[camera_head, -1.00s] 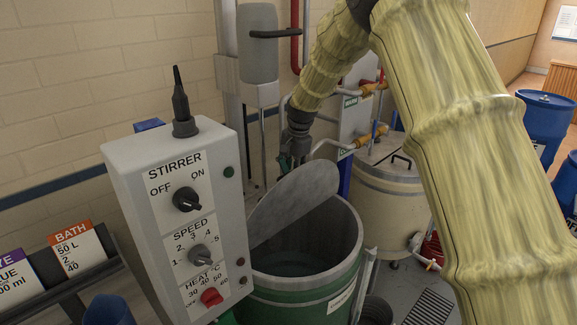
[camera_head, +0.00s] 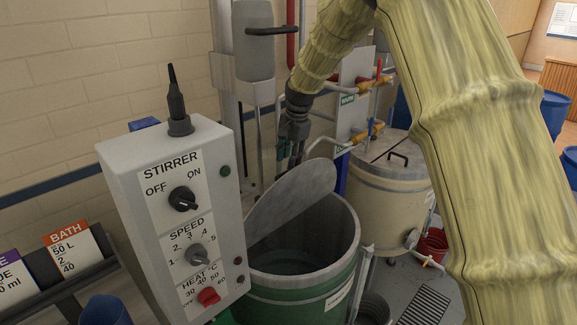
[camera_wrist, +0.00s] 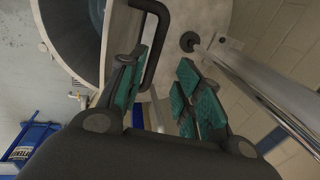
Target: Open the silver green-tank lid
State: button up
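The silver lid (camera_head: 292,202) of the green tank (camera_head: 300,303) stands tilted up at a steep angle, hinged at the tank's back left. The tank's mouth is open to view. My gripper (camera_head: 290,163) is behind the lid's raised upper edge, pointing down. In the wrist view my gripper (camera_wrist: 160,78) has its green-padded fingers apart. The lid's black handle (camera_wrist: 160,38) runs close beside the left finger, with its lower end near the gap between the fingers. Whether a finger touches the handle or lid is unclear.
A stirrer control box (camera_head: 165,215) stands close at the left of the tank. A grey cylinder on a post (camera_head: 252,45) rises behind it. A beige tank (camera_head: 385,195) with pipes and valves stands behind right. Blue barrels (camera_head: 555,118) are at the far right.

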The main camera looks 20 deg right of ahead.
notch_tip(320, 180, up, 7)
jog(key=s, duration=0.1)
jog(key=shift+s+d+r, duration=0.15)
jog(key=shift+d, duration=0.25)
